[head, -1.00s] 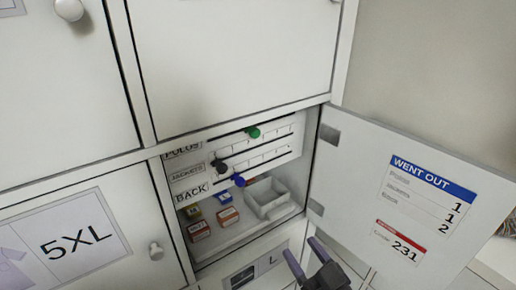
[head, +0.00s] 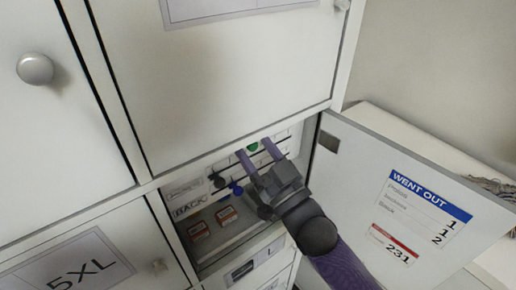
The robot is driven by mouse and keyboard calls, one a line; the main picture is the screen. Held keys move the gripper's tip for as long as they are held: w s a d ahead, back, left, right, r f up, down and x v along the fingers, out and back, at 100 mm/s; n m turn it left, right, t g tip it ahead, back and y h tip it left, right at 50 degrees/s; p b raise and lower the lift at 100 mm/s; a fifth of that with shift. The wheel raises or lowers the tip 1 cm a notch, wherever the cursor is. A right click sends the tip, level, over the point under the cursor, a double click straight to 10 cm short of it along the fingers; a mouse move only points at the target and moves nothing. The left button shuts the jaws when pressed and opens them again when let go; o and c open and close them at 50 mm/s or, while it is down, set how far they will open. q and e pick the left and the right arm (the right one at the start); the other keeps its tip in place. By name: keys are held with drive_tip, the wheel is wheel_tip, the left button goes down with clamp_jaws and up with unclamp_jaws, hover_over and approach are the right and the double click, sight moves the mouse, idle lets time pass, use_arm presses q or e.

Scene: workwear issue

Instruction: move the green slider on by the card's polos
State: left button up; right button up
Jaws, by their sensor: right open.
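The green slider (head: 253,147) sits on the top rail inside the open locker. My right gripper (head: 253,149) is open, with a purple finger on either side of the green slider; I cannot tell whether they touch it. A dark slider (head: 219,181) and a blue slider (head: 236,188) sit on lower rails to the left. The "WENT OUT" card (head: 428,198) on the open door reads 1 for the top line, polos, then 1 and 2. My gripper hides part of the rails. My left gripper is not in view.
The open locker door (head: 345,185) stands to the right of my right arm. Small red-labelled boxes (head: 199,231) lie on the locker floor. Closed locker doors (head: 215,85) are above and to the left. A red-headed card (head: 394,243) reads 231.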

clamp_jaws()
idle(1.4)
